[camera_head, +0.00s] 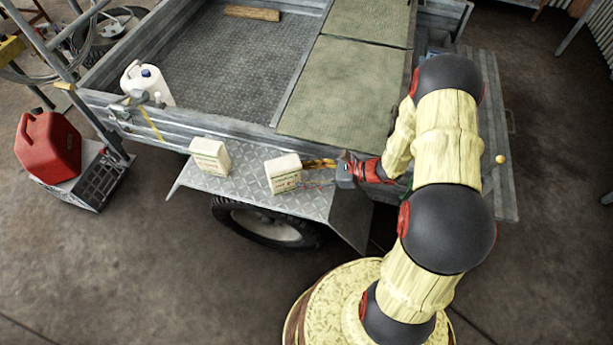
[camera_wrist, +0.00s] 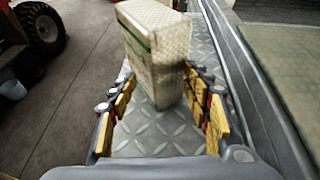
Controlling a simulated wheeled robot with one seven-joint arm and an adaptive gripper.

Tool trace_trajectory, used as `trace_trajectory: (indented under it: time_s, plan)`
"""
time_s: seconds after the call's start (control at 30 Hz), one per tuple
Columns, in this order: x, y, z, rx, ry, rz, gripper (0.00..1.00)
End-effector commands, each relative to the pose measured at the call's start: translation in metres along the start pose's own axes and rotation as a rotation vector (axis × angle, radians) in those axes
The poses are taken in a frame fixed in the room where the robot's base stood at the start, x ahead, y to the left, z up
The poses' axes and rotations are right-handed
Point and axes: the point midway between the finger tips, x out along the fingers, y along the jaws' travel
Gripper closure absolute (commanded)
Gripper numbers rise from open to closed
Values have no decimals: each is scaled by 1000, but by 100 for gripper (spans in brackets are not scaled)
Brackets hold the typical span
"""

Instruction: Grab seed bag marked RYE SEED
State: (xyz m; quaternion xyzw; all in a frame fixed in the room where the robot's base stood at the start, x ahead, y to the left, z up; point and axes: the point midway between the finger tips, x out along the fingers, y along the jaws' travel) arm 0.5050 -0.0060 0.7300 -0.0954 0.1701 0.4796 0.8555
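Two pale, boxy seed bags stand upright on the trailer's metal fender in the head view, a left bag (camera_head: 210,157) and a right bag (camera_head: 283,174). Both have small printed labels that I cannot read, so I cannot tell which is RYE SEED. My gripper (camera_head: 318,172) reaches in from the right, close beside the right bag. In the wrist view, my gripper (camera_wrist: 160,98) is open with yellow-padded fingers. A bag (camera_wrist: 150,55) stands ahead, its near end at or between the fingertips. The right fingers are very close to it; contact is unclear. A gap shows on the left.
The fender (camera_head: 250,160) is diamond plate, with the trailer's side wall (camera_head: 210,124) right behind the bags. A white jug (camera_head: 147,85) stands behind left. A red fuel can (camera_head: 48,147) sits on a crate at far left. Open floor lies in front.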

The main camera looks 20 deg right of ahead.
Motion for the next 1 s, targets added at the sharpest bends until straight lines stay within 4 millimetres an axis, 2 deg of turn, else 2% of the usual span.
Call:
trace_trajectory:
  time_s: [0.8, 1.0]
  plan:
    - [0, 0, 0, 0, 0, 1, 100]
    - [0, 0, 0, 0, 0, 1, 100]
